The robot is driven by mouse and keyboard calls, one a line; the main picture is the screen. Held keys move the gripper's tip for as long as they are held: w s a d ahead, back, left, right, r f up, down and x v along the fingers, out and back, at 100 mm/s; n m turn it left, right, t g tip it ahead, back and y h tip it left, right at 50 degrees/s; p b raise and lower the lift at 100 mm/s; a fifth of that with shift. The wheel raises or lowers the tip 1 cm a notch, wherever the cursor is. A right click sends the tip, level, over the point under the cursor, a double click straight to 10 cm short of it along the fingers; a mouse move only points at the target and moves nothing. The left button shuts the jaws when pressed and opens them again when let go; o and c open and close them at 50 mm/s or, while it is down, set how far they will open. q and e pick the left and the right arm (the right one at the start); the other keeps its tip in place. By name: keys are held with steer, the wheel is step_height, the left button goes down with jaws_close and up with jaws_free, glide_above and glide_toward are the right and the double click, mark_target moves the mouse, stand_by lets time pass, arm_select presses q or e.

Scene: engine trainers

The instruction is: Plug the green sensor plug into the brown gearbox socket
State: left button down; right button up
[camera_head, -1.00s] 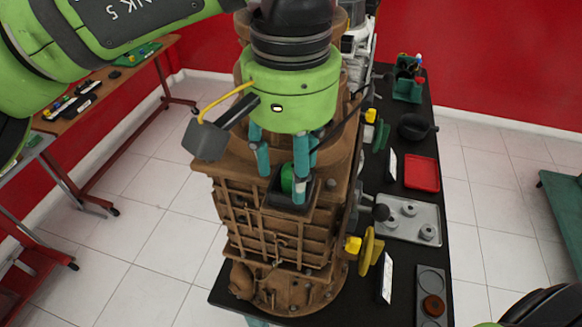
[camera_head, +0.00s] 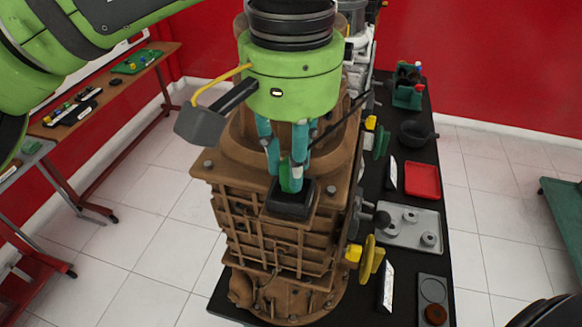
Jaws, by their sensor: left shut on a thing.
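The brown gearbox (camera_head: 262,235) stands upright on the black table. A black square socket (camera_head: 291,208) sits on its upper front edge. My left gripper (camera_head: 286,178), with teal fingers, comes down from above and is shut on the green plug (camera_head: 285,178). The plug is small and partly hidden by the fingers. It overlaps the back part of the socket in the view; I cannot tell whether it is in the socket or just above it. My right gripper is not in view.
The black table (camera_head: 402,270) extends behind and right of the gearbox. A wooden bench (camera_head: 150,67) stands at the left.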

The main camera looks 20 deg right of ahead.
arm_select(q)
step_height(320, 180, up, 8)
steer(key=shift+s+r, duration=0.1)
steer(key=shift+r, duration=0.05)
stand_by(0.5)
